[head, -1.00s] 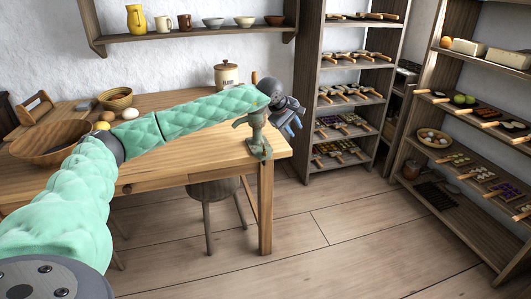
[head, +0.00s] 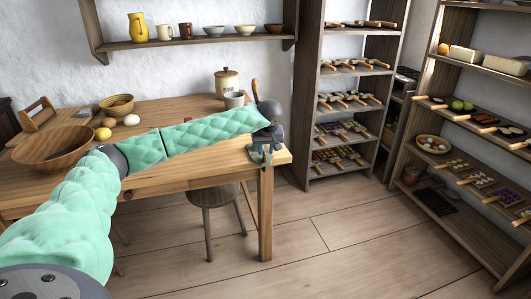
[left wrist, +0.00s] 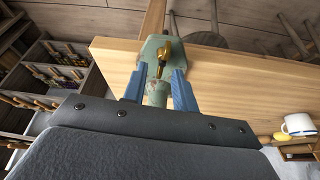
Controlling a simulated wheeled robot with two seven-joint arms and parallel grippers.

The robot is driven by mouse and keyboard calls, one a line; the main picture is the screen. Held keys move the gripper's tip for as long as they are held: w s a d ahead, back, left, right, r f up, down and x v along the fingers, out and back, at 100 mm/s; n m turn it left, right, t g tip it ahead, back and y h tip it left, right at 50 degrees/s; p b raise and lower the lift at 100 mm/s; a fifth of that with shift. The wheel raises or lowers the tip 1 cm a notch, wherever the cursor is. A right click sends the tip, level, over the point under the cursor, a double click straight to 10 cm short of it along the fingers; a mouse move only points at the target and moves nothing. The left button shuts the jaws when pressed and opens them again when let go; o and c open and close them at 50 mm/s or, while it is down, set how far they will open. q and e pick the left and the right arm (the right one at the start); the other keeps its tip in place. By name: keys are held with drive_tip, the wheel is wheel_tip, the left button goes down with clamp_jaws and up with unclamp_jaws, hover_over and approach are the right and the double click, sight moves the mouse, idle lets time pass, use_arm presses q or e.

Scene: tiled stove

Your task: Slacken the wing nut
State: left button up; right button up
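The brass wing nut (left wrist: 162,57) shows in the left wrist view on a worn green metal body (left wrist: 150,47) at the table's edge. In the head view the green body (head: 262,156) sits at the table's near right corner, and my arm hides most of it; I cannot make out the wing nut there. My left gripper (left wrist: 159,76) has its two blue fingers apart, pointing toward the green body. The wing nut lies between and just beyond the fingertips; I cannot tell whether they touch anything. My right gripper is in neither view.
A wooden handle (head: 255,90) rises behind my wrist. A stool (head: 213,194) stands under the table. The floor right of it is clear.

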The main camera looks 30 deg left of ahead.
sight(264, 157)
use_arm(q)
drive_tip(key=shift+x, duration=1.2)
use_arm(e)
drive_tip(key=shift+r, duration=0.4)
use_arm(q)
clamp_jaws()
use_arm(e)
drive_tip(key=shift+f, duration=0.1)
